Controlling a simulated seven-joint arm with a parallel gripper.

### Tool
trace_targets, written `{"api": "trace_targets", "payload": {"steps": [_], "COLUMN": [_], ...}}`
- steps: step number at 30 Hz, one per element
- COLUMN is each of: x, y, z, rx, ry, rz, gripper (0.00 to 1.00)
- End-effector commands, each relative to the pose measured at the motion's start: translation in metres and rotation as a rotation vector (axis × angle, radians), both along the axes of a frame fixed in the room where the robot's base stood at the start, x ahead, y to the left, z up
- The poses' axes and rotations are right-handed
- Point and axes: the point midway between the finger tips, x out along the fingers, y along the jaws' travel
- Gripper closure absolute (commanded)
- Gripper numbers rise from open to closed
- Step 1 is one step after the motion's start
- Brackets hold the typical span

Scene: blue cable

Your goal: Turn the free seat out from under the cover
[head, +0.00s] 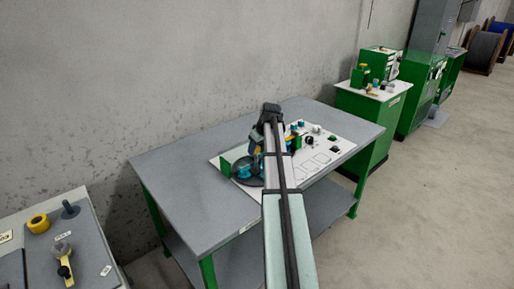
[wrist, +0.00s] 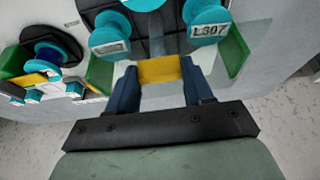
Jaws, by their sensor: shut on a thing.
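In the wrist view my gripper (wrist: 160,80) has its two blue fingers closed on a yellow block or handle (wrist: 160,69). Beyond it is a dark fixture with two teal round seats: the left one (wrist: 110,30) has a blank-looking label, and the right one (wrist: 207,22) a label reading L307. Green upright plates stand at the left (wrist: 100,73) and right (wrist: 236,52) of this fixture. I cannot tell which part is the cover or which seat is free. In the head view the dark round fixture (head: 244,176) shows beside my arm, which hides much of it.
The fixture stands on a white panel (head: 325,150) on a grey table (head: 175,170). Another dark and teal unit (wrist: 50,50) is at the left in the wrist view. A side bench (head: 85,240) is at lower left. The table's left part is clear.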

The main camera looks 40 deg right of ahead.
Motion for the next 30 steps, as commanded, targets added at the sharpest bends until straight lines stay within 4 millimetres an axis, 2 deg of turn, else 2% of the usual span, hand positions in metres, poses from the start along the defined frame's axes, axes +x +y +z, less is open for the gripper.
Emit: {"api": "trace_targets", "payload": {"steps": [1, 11, 20, 30], "x": [0.0000, -0.0001, 0.0000, 0.0006], "y": [0.0000, -0.0001, -0.0004, -0.0016], "z": [0.0001, 0.0002, 0.0002, 0.0004], "rx": [0.000, 0.000, 0.000, 0.000], "ry": [0.000, 0.000, 0.000, 0.000], "rz": [0.000, 0.000, 0.015, 0.128], "gripper": [0.69, 1.00, 1.00, 1.00]}}
